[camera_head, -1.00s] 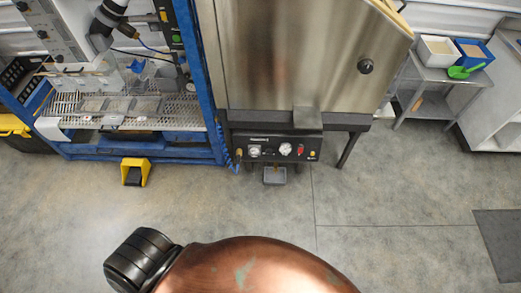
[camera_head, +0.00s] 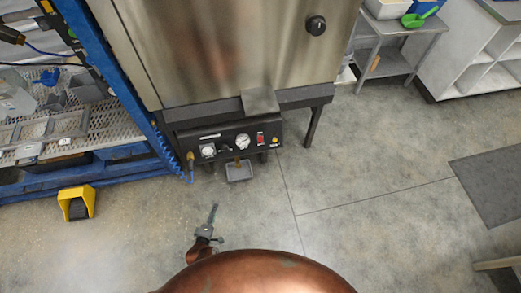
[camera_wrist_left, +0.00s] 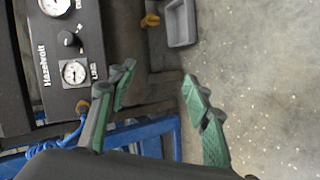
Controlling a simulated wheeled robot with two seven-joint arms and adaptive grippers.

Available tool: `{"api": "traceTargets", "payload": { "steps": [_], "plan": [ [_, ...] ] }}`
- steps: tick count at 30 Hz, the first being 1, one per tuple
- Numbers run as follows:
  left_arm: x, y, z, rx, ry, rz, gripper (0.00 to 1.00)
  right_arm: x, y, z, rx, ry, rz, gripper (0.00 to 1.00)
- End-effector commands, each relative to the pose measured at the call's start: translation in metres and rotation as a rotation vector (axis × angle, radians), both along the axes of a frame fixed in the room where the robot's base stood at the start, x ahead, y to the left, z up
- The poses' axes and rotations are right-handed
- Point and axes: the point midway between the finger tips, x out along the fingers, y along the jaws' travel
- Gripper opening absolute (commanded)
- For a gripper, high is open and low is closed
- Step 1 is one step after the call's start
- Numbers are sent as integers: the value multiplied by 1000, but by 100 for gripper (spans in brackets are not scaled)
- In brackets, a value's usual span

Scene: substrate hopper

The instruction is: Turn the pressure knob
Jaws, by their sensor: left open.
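The black control panel (camera_head: 223,136) sits under the steel hopper. It carries two white dial gauges and a small black knob (camera_head: 225,149) between them. In the left wrist view the panel stands at the upper left, with the black knob (camera_wrist_left: 68,38) between the lower gauge (camera_wrist_left: 73,71) and the upper one. The knob's marking is too small to read. My left gripper (camera_head: 213,211) is in front of and below the panel, apart from it. In the left wrist view its green-padded fingers (camera_wrist_left: 158,74) are open and empty, to the right of the knob. My right gripper is not in view.
A small grey tray (camera_head: 239,171) is below the panel. A blue frame (camera_head: 120,75) with a coiled blue hose (camera_head: 172,150) stands at left, and a yellow pedal (camera_head: 76,203) lies on the floor. A grey side table (camera_head: 400,35) is at upper right.

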Motion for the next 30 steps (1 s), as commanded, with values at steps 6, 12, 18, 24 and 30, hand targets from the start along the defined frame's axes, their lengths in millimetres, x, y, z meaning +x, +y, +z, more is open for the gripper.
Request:
{"api": "traceTargets", "payload": {
  "steps": [6, 12, 18, 24, 30],
  "plan": [
    [127, -26, 43, -668, -297, 337, 46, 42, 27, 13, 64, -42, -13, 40],
    [186, -41, 76, -1234, -448, 539, 46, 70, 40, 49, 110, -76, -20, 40],
    [209, -49, 92, -1545, -497, 631, 46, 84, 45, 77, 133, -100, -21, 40],
    [226, -48, 99, -1608, -508, 647, 46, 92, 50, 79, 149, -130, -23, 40],
    [257, -40, 98, -1604, -507, 646, 46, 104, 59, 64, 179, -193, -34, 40]
  ]
}}
